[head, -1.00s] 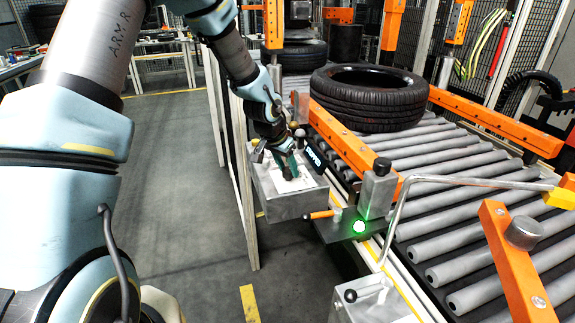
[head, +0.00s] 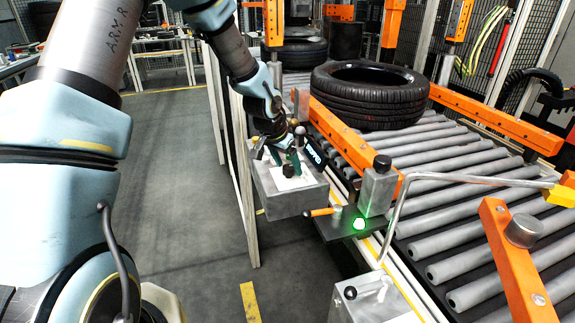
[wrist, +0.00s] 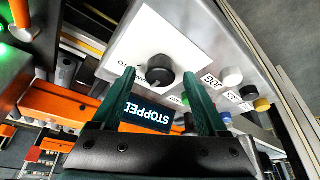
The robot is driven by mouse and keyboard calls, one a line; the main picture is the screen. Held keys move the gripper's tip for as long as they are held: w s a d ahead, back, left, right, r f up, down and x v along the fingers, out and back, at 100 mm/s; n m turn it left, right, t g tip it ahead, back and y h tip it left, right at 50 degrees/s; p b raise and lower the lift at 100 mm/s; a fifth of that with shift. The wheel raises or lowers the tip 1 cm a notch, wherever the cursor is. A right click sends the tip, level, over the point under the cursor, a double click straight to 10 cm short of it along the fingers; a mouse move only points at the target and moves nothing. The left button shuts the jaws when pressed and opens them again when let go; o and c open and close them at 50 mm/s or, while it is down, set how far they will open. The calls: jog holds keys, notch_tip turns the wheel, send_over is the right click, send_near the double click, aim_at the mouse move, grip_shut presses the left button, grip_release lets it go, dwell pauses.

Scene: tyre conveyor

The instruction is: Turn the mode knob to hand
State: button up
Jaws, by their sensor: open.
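The black round mode knob (wrist: 160,70) sits on a white label plate (wrist: 170,40) on a grey control box (wrist: 225,55). Its printed words are upside down in the wrist view and partly hidden, so I cannot read its setting for sure. The knob (head: 288,170) also shows on top of the box in the head view. My gripper (wrist: 160,82) is open, with its green fingers spread to either side of the knob in the picture. It holds nothing. In the head view my gripper (head: 287,157) is just above the knob, apart from it.
A dark display reading STOPPED (wrist: 148,115) and several coloured buttons (wrist: 240,92) are close to my fingers. A roller conveyor (head: 440,190) with a tyre (head: 368,95) runs on the right. A green lamp (head: 359,224) glows nearby. The floor on the left is clear.

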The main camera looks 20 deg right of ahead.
jog(key=b+v, duration=0.1)
jog(key=v, duration=0.9)
jog(key=shift+r+b, duration=0.25)
jog(key=shift+b, duration=0.15)
jog(key=s+a+n+y, duration=0.1)
jog(key=s+a+n, duration=0.2)
jog(key=a, duration=0.8)
jog(key=s+a+n+y, duration=0.1)
jog(key=s+a+n, duration=0.2)
jog(key=a, duration=0.7)
jog(key=s+a+n+y, duration=0.2)
jog(key=a+n, duration=0.3)
jog(key=a, duration=0.6)
jog(key=shift+s+a+f, duration=0.3)
jog(key=shift+s+f, duration=0.1)
jog(key=shift+s, duration=0.1)
jog(key=shift+c, duration=0.3)
